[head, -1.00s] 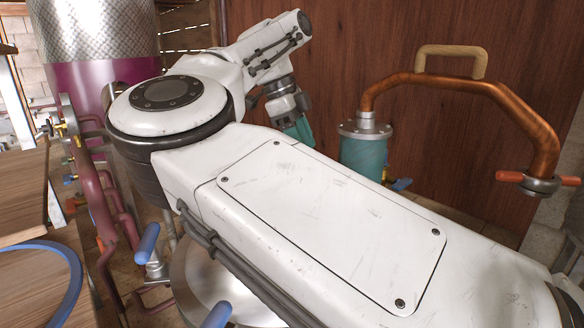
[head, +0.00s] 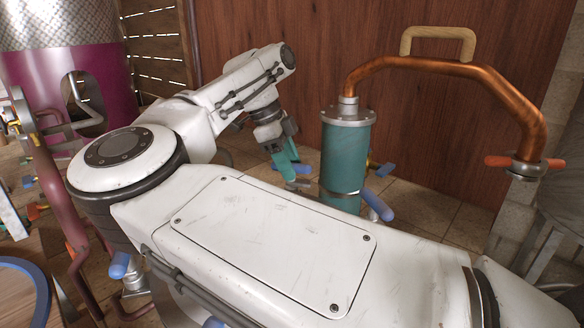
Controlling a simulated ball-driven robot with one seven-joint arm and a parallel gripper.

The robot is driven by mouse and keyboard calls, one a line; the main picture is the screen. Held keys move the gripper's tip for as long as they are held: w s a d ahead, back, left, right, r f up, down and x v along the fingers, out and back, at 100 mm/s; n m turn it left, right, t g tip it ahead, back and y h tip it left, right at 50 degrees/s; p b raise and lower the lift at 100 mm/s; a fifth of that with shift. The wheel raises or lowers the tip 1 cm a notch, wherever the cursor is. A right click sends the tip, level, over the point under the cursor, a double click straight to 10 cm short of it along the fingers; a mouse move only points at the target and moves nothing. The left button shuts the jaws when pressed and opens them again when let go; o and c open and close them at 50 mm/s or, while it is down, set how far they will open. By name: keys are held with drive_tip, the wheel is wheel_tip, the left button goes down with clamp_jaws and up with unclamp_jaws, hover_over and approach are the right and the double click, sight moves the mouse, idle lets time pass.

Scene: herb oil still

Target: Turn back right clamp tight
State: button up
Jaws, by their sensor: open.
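A blue clamp handle (head: 377,204) shows at the back right, low beside the teal cylinder (head: 347,160). It slants down to the right, and its base is hidden behind my arm. My gripper (head: 296,180), with teal fingers, points down to the left of the cylinder. A second blue handle (head: 120,265) stands at the front left on a metal fitting. Part of another blue handle (head: 214,323) shows at the bottom edge. My white arm hides the vessel that these surround.
A copper pipe (head: 440,66) with a wooden handle (head: 437,42) arches from the cylinder to an orange-handled fitting (head: 527,166). Pink pipes (head: 62,215) stand left. Tiled floor is open behind my gripper.

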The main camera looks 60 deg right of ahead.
drive_tip(key=shift+x, duration=0.95)
clamp_jaws()
drive_tip(key=shift+r, duration=0.1)
